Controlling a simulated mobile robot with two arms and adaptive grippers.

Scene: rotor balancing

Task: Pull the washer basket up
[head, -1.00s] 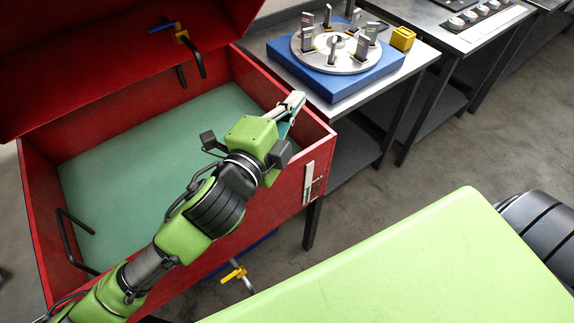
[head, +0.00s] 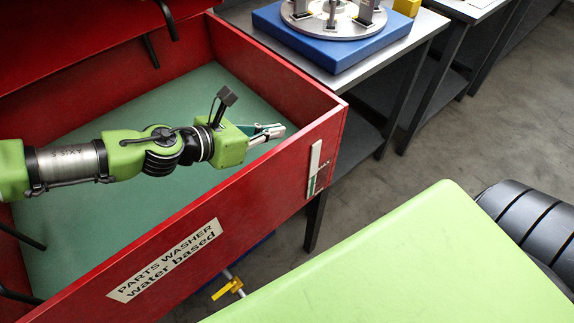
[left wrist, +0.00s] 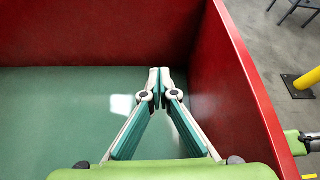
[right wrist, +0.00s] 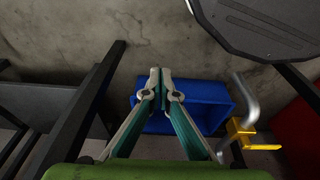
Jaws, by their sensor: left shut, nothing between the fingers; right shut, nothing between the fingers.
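The red parts washer (head: 262,200) stands open, its lid raised at the upper left. Green liquid or a green floor (head: 95,225) fills its inside; I cannot tell which. No basket can be made out, only black bent bars (head: 20,237) at the washer's left side and near the lid. My left gripper (head: 279,131) is shut and empty, over the inside of the washer near its right front corner. In the left wrist view its closed fingertips (left wrist: 160,75) are close to the red wall. My right gripper (right wrist: 160,74) is shut and empty, below the bench level, facing the floor.
A steel bench (head: 395,60) behind the washer holds a blue block (head: 330,50) with a metal disc (head: 335,22) and a yellow block (head: 407,7). A yellow valve handle (head: 228,287) sticks out under the washer. A blue bin (right wrist: 190,108) shows in the right wrist view.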

